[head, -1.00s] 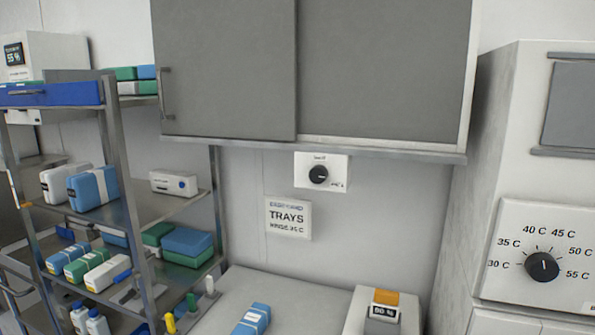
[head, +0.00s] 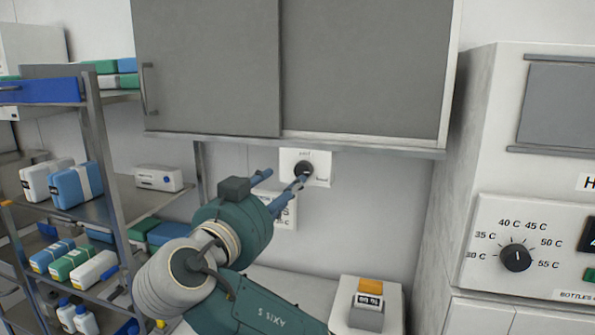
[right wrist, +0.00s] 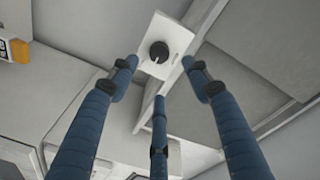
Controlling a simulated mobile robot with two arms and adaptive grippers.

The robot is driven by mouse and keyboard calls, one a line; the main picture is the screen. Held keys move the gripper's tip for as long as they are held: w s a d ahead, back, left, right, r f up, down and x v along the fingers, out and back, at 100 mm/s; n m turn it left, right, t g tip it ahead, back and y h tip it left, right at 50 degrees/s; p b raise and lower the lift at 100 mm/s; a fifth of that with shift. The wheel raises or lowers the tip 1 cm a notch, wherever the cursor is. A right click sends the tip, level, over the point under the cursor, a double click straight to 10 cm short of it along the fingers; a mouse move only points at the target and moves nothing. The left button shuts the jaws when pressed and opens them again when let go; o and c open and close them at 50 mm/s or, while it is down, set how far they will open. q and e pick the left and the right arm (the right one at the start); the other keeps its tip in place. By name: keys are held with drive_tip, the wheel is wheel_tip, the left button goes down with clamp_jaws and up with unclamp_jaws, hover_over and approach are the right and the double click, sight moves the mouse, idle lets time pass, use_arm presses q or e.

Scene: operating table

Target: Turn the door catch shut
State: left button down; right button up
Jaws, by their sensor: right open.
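The door catch is a round black knob (head: 303,169) on a white plate (head: 321,161) on the wall just below the cabinet. The plate has small lettering above and right of the knob, too small to read surely. In the right wrist view the knob (right wrist: 159,51) shows ahead between the open fingertips (right wrist: 160,72), seemingly not gripped. Contact cannot be told. My left gripper is out of view.
A grey cabinet (head: 365,70) with sliding doors hangs above the catch, its ledge close over it. A sign below is partly hidden by my right gripper. A loaded shelf rack (head: 95,150) stands left, a temperature dial unit (head: 475,200) right. A small box (head: 393,297) sits below.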

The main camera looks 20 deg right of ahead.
sight(301, 172)
drive_tip(key=p+x, duration=0.4)
drive_tip(key=x, duration=0.4)
drive_tip(key=shift+r, duration=0.1)
drive_tip(key=shift+w+d+p, duration=0.3)
drive_tip(key=shift+w+d, duration=0.05)
drive_tip(key=shift+w, duration=0.1)
drive_tip(key=shift+w+f, duration=0.1)
drive_tip(key=shift+f, duration=0.1)
